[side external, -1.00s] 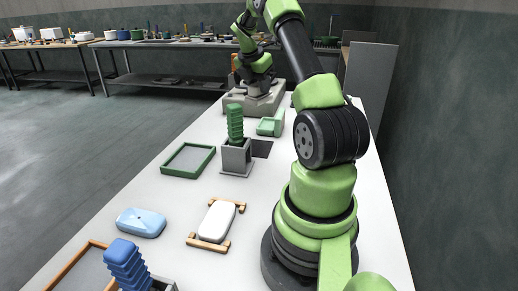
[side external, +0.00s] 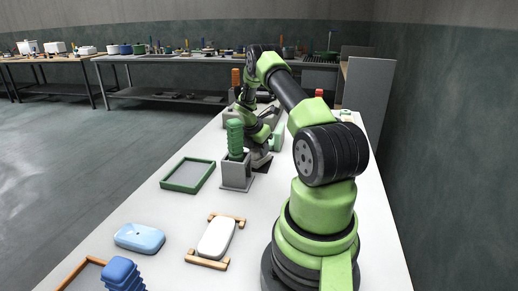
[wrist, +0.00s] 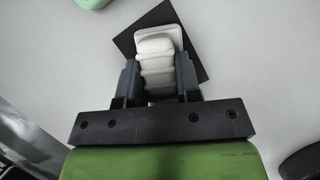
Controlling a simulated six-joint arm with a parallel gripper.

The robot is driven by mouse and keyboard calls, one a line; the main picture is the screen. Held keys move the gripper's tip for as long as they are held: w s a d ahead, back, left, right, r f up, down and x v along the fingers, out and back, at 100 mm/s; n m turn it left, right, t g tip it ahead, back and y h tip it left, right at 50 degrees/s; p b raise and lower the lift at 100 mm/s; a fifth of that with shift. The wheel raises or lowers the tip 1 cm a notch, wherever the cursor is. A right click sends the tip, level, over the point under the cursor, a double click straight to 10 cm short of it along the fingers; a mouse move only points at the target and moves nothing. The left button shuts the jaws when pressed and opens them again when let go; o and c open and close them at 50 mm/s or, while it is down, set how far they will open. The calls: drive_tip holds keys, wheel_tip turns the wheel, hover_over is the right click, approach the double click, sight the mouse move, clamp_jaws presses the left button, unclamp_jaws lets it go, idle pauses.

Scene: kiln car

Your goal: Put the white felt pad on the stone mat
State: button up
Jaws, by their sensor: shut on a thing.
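My gripper (wrist: 157,64) is shut on the white felt pad (wrist: 157,43), a pale piece with a ridged upper part and a flat rounded base. In the wrist view the pad lies over the dark square stone mat (wrist: 198,62), with the mat turned at an angle around it. I cannot tell whether the pad touches the mat. In the side view the mat (side external: 263,163) shows partly, to the right of a grey holder. There my gripper is low behind the holder, and the pad cannot be made out.
The grey holder (side external: 236,177) with a green ridged block (side external: 235,136) stands close to my gripper. A pale green piece (side external: 278,136) is behind. A green-framed tray (side external: 178,190), a white block (side external: 217,238) on a wooden rack and a blue block (side external: 139,238) lie nearer the camera.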

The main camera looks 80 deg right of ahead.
sight(255, 149)
drive_tip(key=shift+f, duration=0.15)
drive_tip(key=o, duration=0.8)
drive_tip(key=shift+o, duration=0.2)
wheel_tip(255, 149, up, 12)
drive_tip(key=a, duration=0.1)
drive_tip(key=shift+w+a, duration=0.35)
